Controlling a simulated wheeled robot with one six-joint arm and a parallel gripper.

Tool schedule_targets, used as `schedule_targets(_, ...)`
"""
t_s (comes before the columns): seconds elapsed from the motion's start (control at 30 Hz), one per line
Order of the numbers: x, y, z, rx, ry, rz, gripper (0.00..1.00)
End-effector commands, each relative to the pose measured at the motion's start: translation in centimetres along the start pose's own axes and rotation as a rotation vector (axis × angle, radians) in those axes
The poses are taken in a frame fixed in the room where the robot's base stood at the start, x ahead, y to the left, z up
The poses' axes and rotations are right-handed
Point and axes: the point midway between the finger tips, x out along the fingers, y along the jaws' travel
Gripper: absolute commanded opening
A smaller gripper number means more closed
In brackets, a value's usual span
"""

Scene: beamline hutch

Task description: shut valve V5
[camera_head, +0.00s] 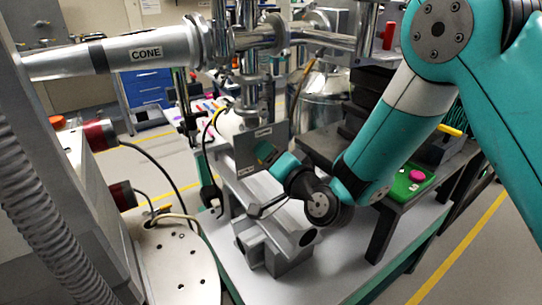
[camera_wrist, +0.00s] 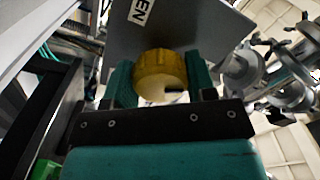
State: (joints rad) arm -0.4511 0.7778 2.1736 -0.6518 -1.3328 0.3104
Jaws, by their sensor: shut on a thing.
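My gripper (camera_wrist: 161,84) is shut around a round yellow knob (camera_wrist: 158,68) in the wrist view, one finger on each side. The knob sits in front of a grey metal plate (camera_wrist: 190,28), whose label shows the letters "EN". In the head view my gripper (camera_head: 266,152) reaches up against the grey plate (camera_head: 245,148) on the pipework, and the knob is hidden there. The plate's small labels are too small to read in the head view, so I cannot confirm the number V5.
A pipe marked CONE (camera_head: 146,52) runs across the upper left. A metal bench (camera_head: 345,260) lies below my arm. A dark table with a green tray (camera_head: 412,183) and a pink item (camera_head: 417,176) stands right. Red-ended cylinders (camera_head: 100,135) and cables are at left.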

Motion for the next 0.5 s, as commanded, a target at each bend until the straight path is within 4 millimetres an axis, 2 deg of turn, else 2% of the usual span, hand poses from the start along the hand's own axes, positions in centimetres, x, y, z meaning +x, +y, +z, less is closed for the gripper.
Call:
schedule_targets(0.2, 0.03, 0.00, -0.16, 0.185, 0.003, 0.000, 0.27)
schedule_targets(0.5, 0.02, 0.00, -0.16, 0.362, 0.004, 0.000, 0.27)
